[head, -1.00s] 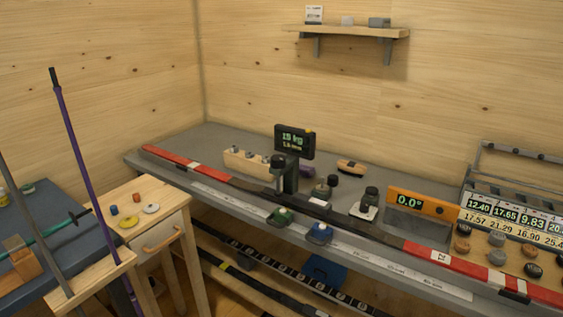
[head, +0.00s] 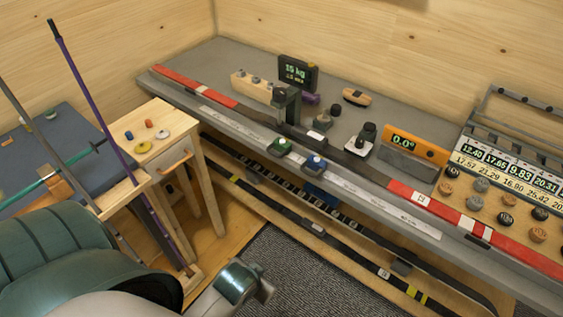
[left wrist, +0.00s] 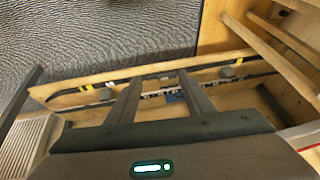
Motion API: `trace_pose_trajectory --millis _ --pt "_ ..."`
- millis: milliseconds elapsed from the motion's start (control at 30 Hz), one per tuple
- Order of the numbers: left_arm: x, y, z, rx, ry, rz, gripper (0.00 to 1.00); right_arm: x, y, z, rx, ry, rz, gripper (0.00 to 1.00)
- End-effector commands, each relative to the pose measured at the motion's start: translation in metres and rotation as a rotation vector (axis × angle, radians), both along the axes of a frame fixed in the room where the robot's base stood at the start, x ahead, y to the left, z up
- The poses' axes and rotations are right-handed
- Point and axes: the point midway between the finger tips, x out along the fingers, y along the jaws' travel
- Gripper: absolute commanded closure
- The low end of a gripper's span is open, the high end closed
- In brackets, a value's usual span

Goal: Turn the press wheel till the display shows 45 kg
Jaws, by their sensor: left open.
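The press (head: 287,105) is a dark upright stand on the grey bench, with a black display (head: 298,72) behind it reading 15 kg in green and a smaller line below. I cannot clearly make out the wheel on the press at this size. My left gripper (head: 264,291) is low at the bottom of the head view, in front of the bench and well apart from the press. In the left wrist view the gripper (left wrist: 163,92) has its two fingers spread with nothing between them. My right gripper is out of view.
A red and black ski (head: 200,84) lies along the bench front. Green (head: 279,147) and blue (head: 314,163) items sit at its edge, with a lower shelf (head: 330,230) beneath. A small wooden table (head: 150,115) and poles (head: 95,110) stand left. Dark carpet (head: 290,270) is clear.

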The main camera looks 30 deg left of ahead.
Motion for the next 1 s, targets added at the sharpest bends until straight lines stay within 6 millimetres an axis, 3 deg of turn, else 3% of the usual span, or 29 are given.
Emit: trace_pose_trajectory --millis 33,167,233,367,567,667,1000 --pt "0.008 0.005 0.022 0.009 -0.027 0.019 0.53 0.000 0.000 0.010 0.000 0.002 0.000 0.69" --pt "0.032 0.022 0.060 0.037 -0.106 0.085 0.53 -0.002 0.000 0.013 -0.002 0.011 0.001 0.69" --pt "0.050 0.035 0.081 0.059 -0.167 0.135 0.53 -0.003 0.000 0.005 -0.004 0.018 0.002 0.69" --pt "0.079 0.056 0.104 0.092 -0.262 0.210 0.53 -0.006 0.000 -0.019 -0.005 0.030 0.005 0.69" --pt "0.124 0.088 0.135 0.142 -0.417 0.313 0.53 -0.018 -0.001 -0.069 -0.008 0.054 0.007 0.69" --pt "0.151 0.105 0.152 0.169 -0.510 0.365 0.53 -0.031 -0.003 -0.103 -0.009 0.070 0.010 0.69" --pt "0.236 0.147 0.207 0.246 -0.816 0.467 0.53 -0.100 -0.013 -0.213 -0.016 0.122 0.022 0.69"
